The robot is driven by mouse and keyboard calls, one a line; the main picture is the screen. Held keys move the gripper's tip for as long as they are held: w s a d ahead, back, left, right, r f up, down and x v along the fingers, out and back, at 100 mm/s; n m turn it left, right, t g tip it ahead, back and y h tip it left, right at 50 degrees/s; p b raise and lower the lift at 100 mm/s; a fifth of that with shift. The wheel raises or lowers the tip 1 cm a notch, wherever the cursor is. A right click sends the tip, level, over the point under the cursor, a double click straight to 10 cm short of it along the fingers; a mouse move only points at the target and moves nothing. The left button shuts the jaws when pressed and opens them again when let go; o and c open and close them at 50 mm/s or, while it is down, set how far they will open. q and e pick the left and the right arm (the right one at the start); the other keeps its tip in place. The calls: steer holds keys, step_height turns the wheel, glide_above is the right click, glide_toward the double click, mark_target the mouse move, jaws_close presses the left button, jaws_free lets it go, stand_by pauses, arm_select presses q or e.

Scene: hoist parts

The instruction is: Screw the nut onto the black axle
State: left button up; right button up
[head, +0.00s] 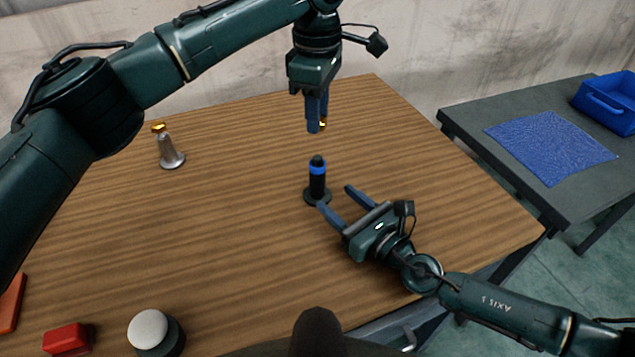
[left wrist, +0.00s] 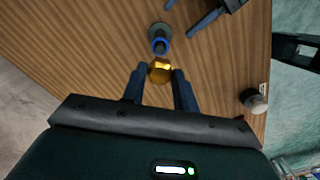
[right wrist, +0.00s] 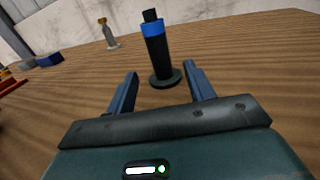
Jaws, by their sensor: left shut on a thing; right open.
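The black axle (head: 317,183) stands upright on the table on a round base, with a blue band near its top. It also shows in the right wrist view (right wrist: 156,55) and the left wrist view (left wrist: 158,38). My left gripper (head: 315,128) is above and a little behind the axle, fingers pointing down. It is shut on the golden nut (left wrist: 160,70), mostly hidden behind the fingers in the head view (head: 323,124). The nut is apart from the axle. My right gripper (head: 335,197) is open and low beside the axle, its fingers pointing toward the base, holding nothing.
A silver stand with a golden top (head: 170,150) is at the left of the wooden table (head: 240,215). A white-topped round object (head: 150,330) and red blocks (head: 68,338) lie front left. A grey side table holds a blue mat (head: 550,145) and blue crate (head: 605,105).

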mark_target(323, 185)
steer(key=x, duration=0.7)
steer(key=shift+w+a+r, duration=0.1)
steer(key=shift+w+a, duration=0.05)
steer(key=shift+w, duration=0.05)
jaws_close()
stand_by(0.4)
